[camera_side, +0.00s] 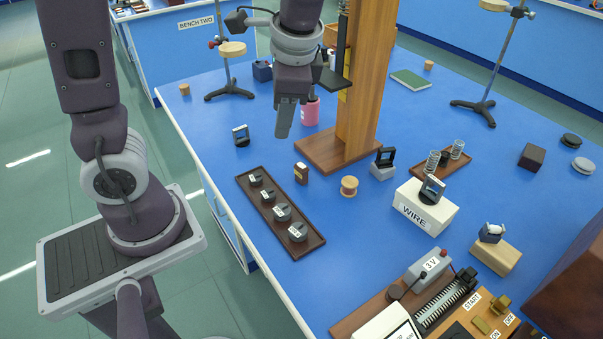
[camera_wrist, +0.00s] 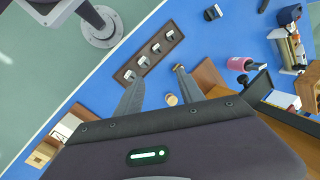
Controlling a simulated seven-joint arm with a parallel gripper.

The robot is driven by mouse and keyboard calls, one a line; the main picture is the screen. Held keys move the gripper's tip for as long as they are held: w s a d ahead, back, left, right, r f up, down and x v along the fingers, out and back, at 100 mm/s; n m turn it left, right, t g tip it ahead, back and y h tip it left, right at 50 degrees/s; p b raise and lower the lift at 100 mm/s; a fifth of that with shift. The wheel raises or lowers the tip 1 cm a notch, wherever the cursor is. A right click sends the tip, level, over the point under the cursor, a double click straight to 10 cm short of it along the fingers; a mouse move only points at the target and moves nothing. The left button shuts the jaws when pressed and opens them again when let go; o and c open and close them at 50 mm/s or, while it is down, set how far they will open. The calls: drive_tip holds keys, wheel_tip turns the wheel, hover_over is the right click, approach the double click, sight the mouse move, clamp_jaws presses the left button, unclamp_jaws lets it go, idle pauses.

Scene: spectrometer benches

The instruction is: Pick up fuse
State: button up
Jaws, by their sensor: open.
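No part is labelled as a fuse. A small upright brown piece with a pale face (camera_side: 301,173) stands on the blue bench beside the dark tray and may be the fuse; I cannot tell for sure. In the wrist view it seems to be the small piece (camera_wrist: 180,70) by the tip of the right finger. My gripper (camera_side: 282,130) hangs above the bench, higher than this piece and apart from it. In the wrist view its fingers (camera_wrist: 158,74) are spread, with nothing between them.
A brown tray (camera_side: 261,230) holds several dark round pieces. A tall wooden post (camera_side: 366,80) on a base rises close to my gripper, with a pink cup (camera_side: 311,112) behind. A white WIRE box (camera_side: 425,209) stands right.

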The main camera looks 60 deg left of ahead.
sight(306, 172)
drive_tip(key=w+a+f+m+y, duration=0.1)
drive_tip(key=w+f+m+y, duration=0.2)
drive_tip(key=f, duration=0.5)
drive_tip(key=w+a+f+m+g+y, duration=0.1)
drive_tip(key=w+a+f+m+y, duration=0.1)
drive_tip(key=f, duration=0.6)
drive_tip(key=w+a+f+m+y, duration=0.2)
drive_tip(key=w+f+m+y, duration=0.2)
drive_tip(key=f, duration=0.4)
drive_tip(key=shift+w+a+f+m+g+y, duration=0.15)
drive_tip(key=shift+w+f+m+y, duration=0.05)
drive_tip(key=shift+w+m, duration=0.3)
drive_tip(key=shift+w+a+f+m+g+y, duration=0.1)
drive_tip(key=shift+w+f+m+g+y, duration=0.1)
drive_tip(key=shift+w+m, duration=0.3)
drive_tip(key=shift+x, duration=0.9)
drive_tip(key=x, duration=0.5)
drive_tip(key=shift+s+a, duration=0.2)
drive_tip(key=shift+a, duration=0.05)
clamp_jaws()
